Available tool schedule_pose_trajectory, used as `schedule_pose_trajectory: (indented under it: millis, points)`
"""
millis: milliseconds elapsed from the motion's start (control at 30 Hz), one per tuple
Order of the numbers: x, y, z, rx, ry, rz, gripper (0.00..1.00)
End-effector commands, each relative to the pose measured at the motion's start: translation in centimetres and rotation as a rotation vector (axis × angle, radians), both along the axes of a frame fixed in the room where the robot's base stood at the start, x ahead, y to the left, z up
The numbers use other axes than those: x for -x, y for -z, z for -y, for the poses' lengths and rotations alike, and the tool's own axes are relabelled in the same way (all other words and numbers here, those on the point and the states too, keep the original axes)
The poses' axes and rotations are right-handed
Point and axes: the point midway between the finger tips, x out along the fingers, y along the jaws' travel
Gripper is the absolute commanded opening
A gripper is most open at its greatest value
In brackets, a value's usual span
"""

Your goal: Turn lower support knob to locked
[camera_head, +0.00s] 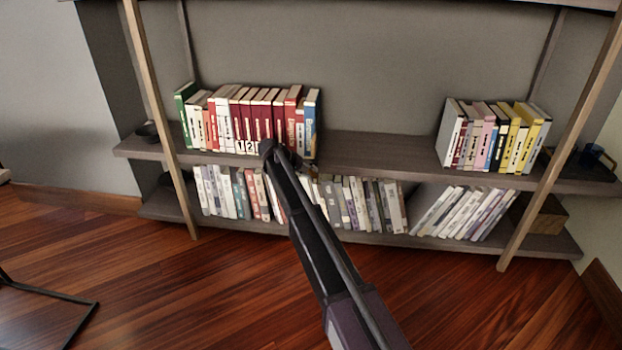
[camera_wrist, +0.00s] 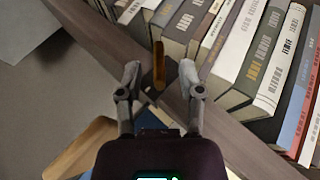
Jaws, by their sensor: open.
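In the wrist view an upright orange-brown bar (camera_wrist: 159,64), which looks like the support knob, stands at the shelf edge against a dark base. My gripper (camera_wrist: 159,75) is open, with one finger on each side of the bar and a visible gap to each. I cannot tell the bar's depth relative to the fingertips, and no lock marking is readable. In the head view my gripper (camera_head: 278,152) is at the front edge of the middle shelf (camera_head: 370,150). My arm hides the knob there.
Red and white books (camera_head: 255,120) stand on the middle shelf just behind my gripper. Grey and white books (camera_head: 355,203) fill the lower shelf below it. Yellow and pink books (camera_head: 495,135) stand at the right. The wooden floor (camera_head: 200,285) in front is largely clear.

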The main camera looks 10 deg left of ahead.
Motion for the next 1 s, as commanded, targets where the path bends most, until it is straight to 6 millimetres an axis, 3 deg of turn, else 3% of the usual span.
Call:
schedule_pose_trajectory:
  millis: [567, 733, 1000]
  points:
    - [-0.48, 0.8, 0.91, 0.0, 0.001, -0.001, 0.49]
    - [-0.47, 0.81, 0.91, 0.0, 0.001, -0.001, 0.0]
    - [-0.47, 0.72, 0.95, -0.009, 0.001, 0.0, 0.0]
